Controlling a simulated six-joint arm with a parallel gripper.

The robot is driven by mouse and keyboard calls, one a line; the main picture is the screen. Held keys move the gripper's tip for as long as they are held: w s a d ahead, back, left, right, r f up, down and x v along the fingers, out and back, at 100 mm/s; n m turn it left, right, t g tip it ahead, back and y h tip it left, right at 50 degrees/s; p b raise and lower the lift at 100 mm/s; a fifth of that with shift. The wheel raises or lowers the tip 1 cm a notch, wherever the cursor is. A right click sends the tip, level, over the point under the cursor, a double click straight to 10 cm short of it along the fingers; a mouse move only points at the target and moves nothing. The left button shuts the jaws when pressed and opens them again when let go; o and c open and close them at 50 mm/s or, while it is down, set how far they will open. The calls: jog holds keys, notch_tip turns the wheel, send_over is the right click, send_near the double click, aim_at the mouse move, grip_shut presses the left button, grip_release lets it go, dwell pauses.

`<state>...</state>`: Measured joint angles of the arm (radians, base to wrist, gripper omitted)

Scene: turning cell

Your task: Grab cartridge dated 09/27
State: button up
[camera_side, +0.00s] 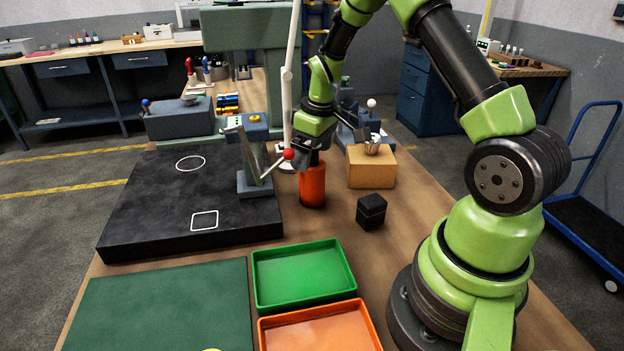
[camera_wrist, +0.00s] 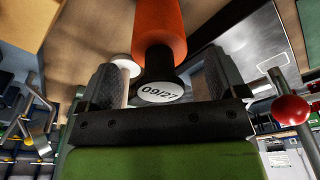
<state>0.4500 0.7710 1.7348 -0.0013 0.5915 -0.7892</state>
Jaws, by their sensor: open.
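An orange cartridge (camera_side: 312,188) stands upright on the wooden bench. In the wrist view, the cartridge (camera_wrist: 160,27) shows a black neck and a white round end label reading 09/27. My gripper (camera_side: 308,156) is pointed down at the cartridge's top in the side view. In the wrist view my gripper (camera_wrist: 165,78) is open, with one grey finger on each side of the black neck. Gaps seem to show between the fingers and the neck; I cannot tell whether either touches. The neck is mostly hidden by my gripper in the side view.
A red-knobbed lever (camera_side: 289,154) on a grey stand is close left of my gripper, with a white post (camera_side: 288,90) behind. A tan block (camera_side: 370,180) and a black box (camera_side: 371,212) stand right. Green (camera_side: 303,278) and orange (camera_side: 320,332) trays lie in front.

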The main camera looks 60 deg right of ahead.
notch_tip(320, 180, down, 2)
jog(key=shift+w+f, duration=0.15)
jog(key=shift+f, duration=0.05)
jog(key=shift+r, duration=0.1)
jog(key=c, duration=1.2)
